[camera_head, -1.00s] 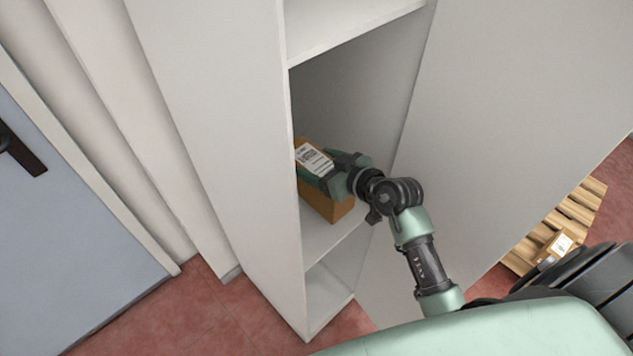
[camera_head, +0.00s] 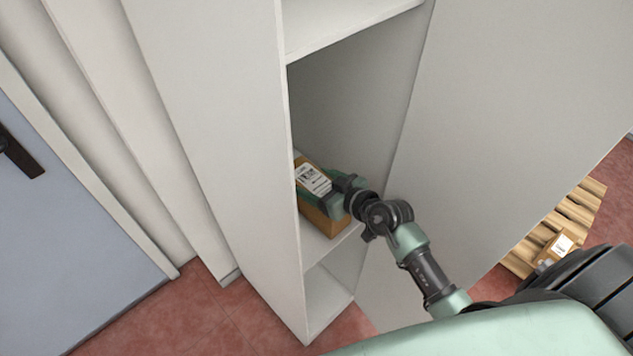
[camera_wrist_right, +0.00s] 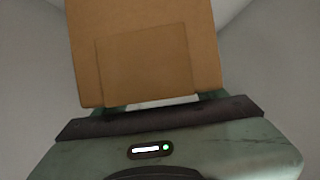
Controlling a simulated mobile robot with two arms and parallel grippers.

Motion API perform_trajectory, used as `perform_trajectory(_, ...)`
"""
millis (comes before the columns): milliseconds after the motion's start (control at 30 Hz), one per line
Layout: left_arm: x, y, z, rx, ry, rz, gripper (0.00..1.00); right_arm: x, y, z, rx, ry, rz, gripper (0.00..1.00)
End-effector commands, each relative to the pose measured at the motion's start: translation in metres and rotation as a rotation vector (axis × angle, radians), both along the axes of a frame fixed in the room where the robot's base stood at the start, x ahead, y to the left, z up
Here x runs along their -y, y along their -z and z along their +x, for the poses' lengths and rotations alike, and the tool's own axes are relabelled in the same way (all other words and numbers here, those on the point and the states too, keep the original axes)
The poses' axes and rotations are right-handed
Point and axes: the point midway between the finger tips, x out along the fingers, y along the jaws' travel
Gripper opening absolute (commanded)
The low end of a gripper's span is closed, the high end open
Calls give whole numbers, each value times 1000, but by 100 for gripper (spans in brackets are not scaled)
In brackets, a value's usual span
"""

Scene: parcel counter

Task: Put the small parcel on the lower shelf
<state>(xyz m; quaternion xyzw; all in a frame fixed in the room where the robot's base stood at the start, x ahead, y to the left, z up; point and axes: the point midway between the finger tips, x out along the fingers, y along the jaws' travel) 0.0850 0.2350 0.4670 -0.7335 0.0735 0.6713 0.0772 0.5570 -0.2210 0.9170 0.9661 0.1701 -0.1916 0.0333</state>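The small parcel (camera_head: 324,216), a brown box with a white printed label on top, is inside the open cabinet, at the level of the shelf board (camera_head: 340,243) below the large opening. My right gripper (camera_head: 333,193) reaches in from the right and is closed around the box. In the right wrist view, the parcel's brown face (camera_wrist_right: 150,55) fills the space in front of the gripper and hides most of the fingers. I cannot tell whether its underside touches the board. My left gripper is not in view.
A higher shelf (camera_head: 345,30) crosses above the arm. The cabinet's side panels (camera_head: 225,150) stand close on both sides. Another compartment (camera_head: 325,300) lies below. A wooden pallet (camera_head: 585,205) with another labelled parcel (camera_head: 556,248) is on the right. A blue-grey door (camera_head: 70,230) is on the left.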

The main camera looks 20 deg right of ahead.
Motion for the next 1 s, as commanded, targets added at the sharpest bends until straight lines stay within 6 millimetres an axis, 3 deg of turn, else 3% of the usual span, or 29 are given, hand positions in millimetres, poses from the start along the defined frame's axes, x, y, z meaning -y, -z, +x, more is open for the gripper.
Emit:
perform_trajectory(33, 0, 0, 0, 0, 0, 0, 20, 0, 1, 0, -2, 0, 0, 82)
perform_trajectory(100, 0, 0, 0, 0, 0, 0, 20, 0, 0, 0, -2, 0, -1, 93)
perform_trajectory(467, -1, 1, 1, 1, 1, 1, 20, 0, -3, 0, 0, -1, -3, 93)
perform_trajectory(1000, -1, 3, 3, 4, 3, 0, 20, 32, -40, -89, -2, 2, 1, 93)
